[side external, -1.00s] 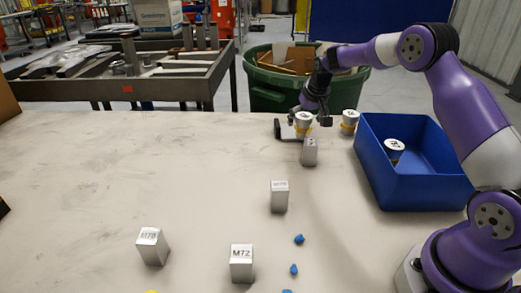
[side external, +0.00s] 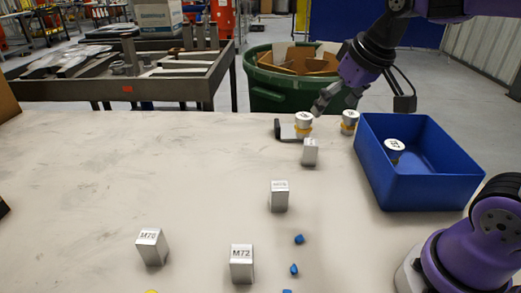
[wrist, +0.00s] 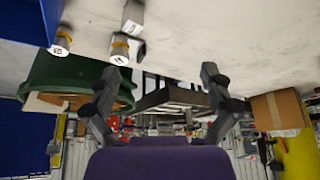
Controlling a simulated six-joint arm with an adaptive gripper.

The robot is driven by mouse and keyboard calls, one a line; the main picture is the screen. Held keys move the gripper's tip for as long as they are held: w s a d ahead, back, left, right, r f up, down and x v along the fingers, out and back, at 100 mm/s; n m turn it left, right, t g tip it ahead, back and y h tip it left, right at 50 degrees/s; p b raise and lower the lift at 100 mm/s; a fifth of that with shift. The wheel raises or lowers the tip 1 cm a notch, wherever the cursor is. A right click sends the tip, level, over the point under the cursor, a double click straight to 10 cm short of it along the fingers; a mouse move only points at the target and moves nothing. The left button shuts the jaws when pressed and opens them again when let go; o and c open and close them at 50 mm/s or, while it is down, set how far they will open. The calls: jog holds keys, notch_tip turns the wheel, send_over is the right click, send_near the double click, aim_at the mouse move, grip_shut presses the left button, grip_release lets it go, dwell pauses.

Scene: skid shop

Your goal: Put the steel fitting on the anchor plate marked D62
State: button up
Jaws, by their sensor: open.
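In the wrist view the fitting (wrist: 120,48) shows beside a grey block. A similar banded cylinder (side external: 349,122) stands to its right, and another (side external: 394,150) is inside the blue bin. My gripper (side external: 334,104) is open and empty, above and behind the first two cylinders; its spread fingers show in the wrist view (wrist: 160,72).
Grey blocks stand on the table: one (side external: 310,152) near the fitting, one (side external: 279,196) mid-table, M70 (side external: 152,247) and M72 (side external: 241,263) in front. Small blue pieces (side external: 299,239) lie nearby. The blue bin (side external: 420,190) is at right.

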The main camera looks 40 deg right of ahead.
jog(key=s+a+f+n, duration=0.1)
jog(key=s+a, duration=0.3)
jog(key=s, duration=0.4)
jog(key=shift+s+f+n+y, duration=0.2)
jog(key=shift+f+n+y, duration=0.2)
jog(key=shift+f, duration=0.5)
dwell(0.6)
